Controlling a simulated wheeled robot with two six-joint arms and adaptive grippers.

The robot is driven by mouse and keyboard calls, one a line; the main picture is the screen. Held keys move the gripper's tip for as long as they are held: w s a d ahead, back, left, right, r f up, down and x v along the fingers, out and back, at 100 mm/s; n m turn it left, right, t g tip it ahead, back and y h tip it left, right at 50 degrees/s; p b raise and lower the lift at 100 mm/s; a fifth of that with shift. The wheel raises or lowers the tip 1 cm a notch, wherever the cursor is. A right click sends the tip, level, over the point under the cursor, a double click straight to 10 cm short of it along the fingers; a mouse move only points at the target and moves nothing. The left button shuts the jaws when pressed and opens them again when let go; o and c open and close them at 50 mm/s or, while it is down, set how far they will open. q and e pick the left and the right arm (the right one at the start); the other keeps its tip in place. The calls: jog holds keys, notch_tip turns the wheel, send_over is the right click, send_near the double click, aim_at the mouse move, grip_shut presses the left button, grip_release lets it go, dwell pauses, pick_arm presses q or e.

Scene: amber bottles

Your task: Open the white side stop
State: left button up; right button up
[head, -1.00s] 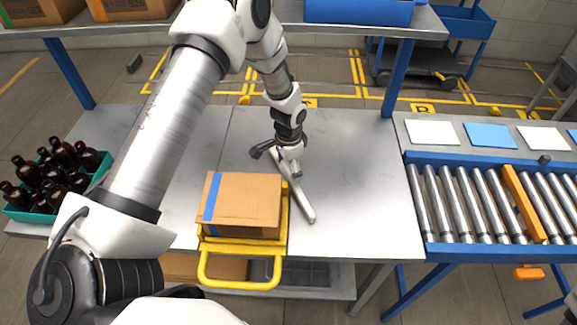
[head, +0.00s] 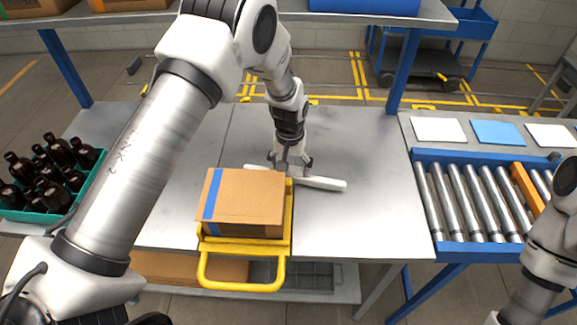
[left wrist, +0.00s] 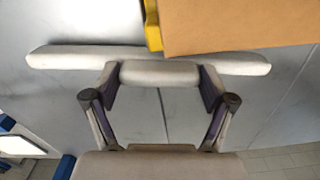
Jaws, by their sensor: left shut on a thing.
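The white side stop (head: 325,184), a long pale bar with rounded ends, lies just behind the cardboard box (head: 250,195) and reaches out past its right side. In the left wrist view the stop (left wrist: 70,58) runs across the picture, and the box (left wrist: 230,25) covers part of its far edge. My left gripper (head: 291,172) is shut on the stop near its middle; in the left wrist view its two fingers (left wrist: 160,78) sit on either side of a pale grey piece of it. My right arm shows at the lower right, but its gripper is out of view.
The box sits in a yellow frame (head: 288,222) with a handle at the table's front edge. A teal crate (head: 88,190) of amber bottles stands at the left. A roller conveyor (head: 430,238) is at the right. The table (head: 370,170) is clear right of the stop.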

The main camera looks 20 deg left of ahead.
aim_at(290, 167)
pick_arm(q)
jog(key=shift+n, duration=1)
jog(key=o, duration=1.5)
jog(key=shift+o, duration=0.2)
notch_tip(290, 167, up, 12)
